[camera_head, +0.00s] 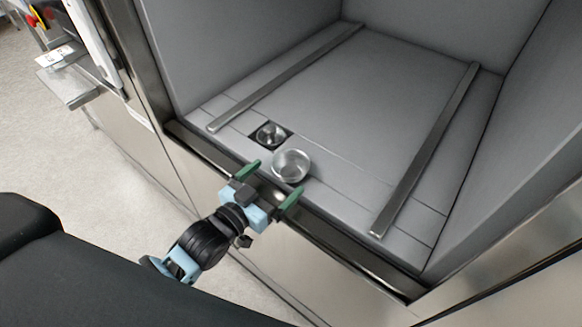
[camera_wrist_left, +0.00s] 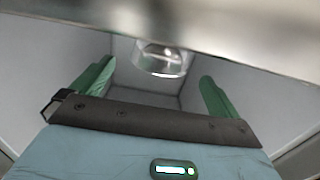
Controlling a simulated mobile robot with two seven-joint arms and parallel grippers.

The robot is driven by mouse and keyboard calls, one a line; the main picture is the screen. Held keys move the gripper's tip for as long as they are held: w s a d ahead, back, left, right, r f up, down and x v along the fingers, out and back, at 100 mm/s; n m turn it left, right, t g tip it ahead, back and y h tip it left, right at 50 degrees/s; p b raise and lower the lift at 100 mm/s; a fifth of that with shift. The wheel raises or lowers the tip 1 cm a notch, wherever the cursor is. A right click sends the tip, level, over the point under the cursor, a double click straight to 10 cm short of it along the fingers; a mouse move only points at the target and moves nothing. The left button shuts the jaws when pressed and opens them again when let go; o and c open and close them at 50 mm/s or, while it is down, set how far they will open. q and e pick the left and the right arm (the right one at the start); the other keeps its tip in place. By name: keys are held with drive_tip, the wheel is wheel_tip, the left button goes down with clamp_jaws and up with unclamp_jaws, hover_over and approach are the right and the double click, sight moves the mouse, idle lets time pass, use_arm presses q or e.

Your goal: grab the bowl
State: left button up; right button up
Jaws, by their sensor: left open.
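A small round shiny metal bowl (camera_head: 291,166) stands on the grey floor of the washer chamber, close to its front sill. My left gripper (camera_head: 272,184) is over the front sill, with its two green fingers spread apart and pointing toward the bowl. The bowl is just ahead of the fingertips, and nothing is held. In the left wrist view the clear-looking shiny bowl (camera_wrist_left: 160,58) shows ahead, between the open left gripper's fingers (camera_wrist_left: 155,75); its upper part there is cut off by a blurred metal band. My right gripper is not in view.
A round metal piece (camera_head: 270,134) sits in a dark square recess just behind and left of the bowl. Two raised metal rails (camera_head: 290,77) (camera_head: 428,150) run along the chamber floor. The metal front sill (camera_head: 345,246) lies under my gripper. The floor right of the bowl is clear.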

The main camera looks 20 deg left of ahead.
sight(286, 159)
use_arm(q)
drive_tip(key=shift+f+x, duration=0.1)
drive_tip(key=shift+x, duration=1.15)
drive_tip(key=shift+f+x, duration=0.15)
drive_tip(key=shift+x, duration=1.1)
drive_tip(key=c, duration=0.9)
drive_tip(key=shift+r, duration=0.1)
drive_tip(key=shift+c, duration=0.2)
drive_tip(key=shift+r, duration=0.6)
wheel_tip(286, 159, up, 3)
drive_tip(key=shift+f+p, duration=0.25)
drive_tip(key=shift+p, duration=0.1)
drive_tip(key=s+a, duration=0.2)
drive_tip(key=a, duration=0.5)
drive_tip(key=s+a+r+b, duration=0.1)
drive_tip(key=s+a, duration=0.2)
drive_tip(key=a, duration=0.5)
drive_tip(key=shift+s, duration=0.2)
